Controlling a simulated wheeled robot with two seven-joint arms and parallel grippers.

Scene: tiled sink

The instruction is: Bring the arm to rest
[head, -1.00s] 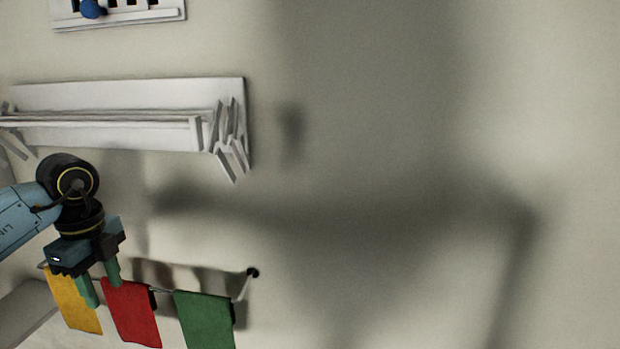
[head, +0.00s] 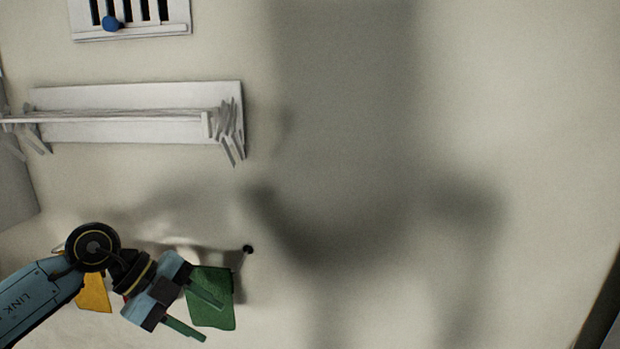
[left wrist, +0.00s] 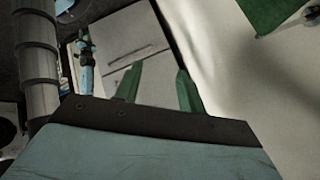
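My left gripper (head: 212,322) is at the lower left of the head view, on the blue arm that comes in from the left. Its two green fingers are apart with nothing between them. They point down and to the right, in front of the green cloth's lower left part. In the left wrist view the fingers (left wrist: 158,82) also stand apart and empty. My right gripper does not show in the head view, and I cannot make it out in the left wrist view.
A yellow cloth (head: 95,293) and a green cloth (head: 218,312) hang at the wall, partly behind my left arm. A red cloth is almost hidden there. A white rack (head: 135,100) and slotted panel (head: 160,32) are above. The wall to the right is bare.

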